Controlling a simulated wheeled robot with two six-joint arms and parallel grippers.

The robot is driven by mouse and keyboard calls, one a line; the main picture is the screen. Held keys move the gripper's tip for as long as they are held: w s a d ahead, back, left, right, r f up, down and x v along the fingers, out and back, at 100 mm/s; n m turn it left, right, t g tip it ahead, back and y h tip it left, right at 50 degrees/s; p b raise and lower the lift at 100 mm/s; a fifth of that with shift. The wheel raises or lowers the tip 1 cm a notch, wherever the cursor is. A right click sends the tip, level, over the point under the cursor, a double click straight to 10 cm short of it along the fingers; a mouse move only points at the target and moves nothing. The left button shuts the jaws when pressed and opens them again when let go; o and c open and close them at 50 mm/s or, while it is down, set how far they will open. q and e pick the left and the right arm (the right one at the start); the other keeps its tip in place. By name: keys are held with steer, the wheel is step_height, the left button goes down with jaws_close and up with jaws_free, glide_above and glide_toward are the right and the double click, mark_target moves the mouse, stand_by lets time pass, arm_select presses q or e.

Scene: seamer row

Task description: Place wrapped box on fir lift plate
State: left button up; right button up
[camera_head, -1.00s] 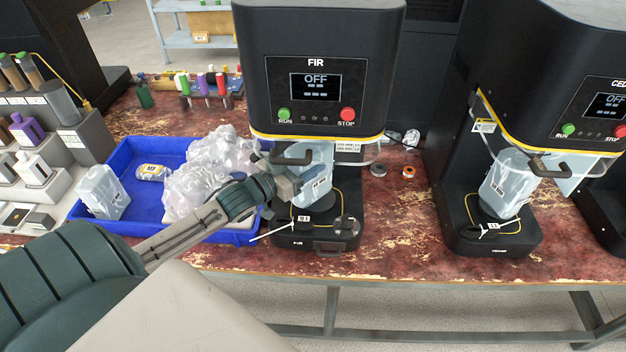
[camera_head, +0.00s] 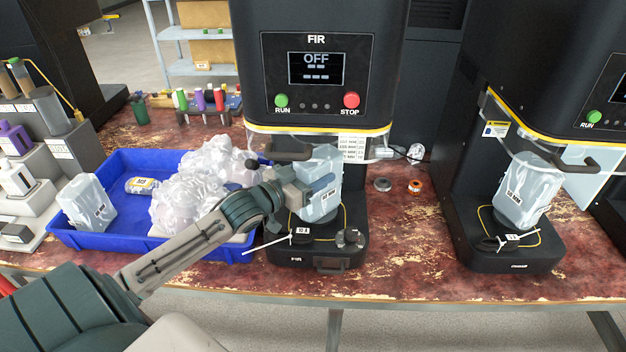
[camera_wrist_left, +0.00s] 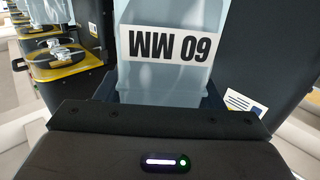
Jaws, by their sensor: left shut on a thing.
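A translucent, pale blue wrapped box (camera_head: 322,188) stands about upright inside the FIR machine, over the dark round lift plate (camera_head: 338,218). My left gripper (camera_head: 308,192) is shut on the box from its left side. In the left wrist view the box (camera_wrist_left: 165,85) fills the space beyond the gripper, with a "60 MM" label upside down. The box hides most of the plate, and I cannot tell whether its bottom touches it. The FIR screen (camera_head: 315,68) reads OFF. My right gripper is not in view.
A blue tray (camera_head: 110,243) at left holds a similar box (camera_head: 87,202), crumpled clear wrap (camera_head: 195,185) and a small labelled item. The FIR handle (camera_head: 283,156) is close above my gripper. Another machine at right holds a wrapped box (camera_head: 525,190). Small discs lie between the machines.

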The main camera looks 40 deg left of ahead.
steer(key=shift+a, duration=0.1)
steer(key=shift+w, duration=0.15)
arm_select(q)
steer(key=shift+f, duration=0.1)
steer(key=o, duration=1.2)
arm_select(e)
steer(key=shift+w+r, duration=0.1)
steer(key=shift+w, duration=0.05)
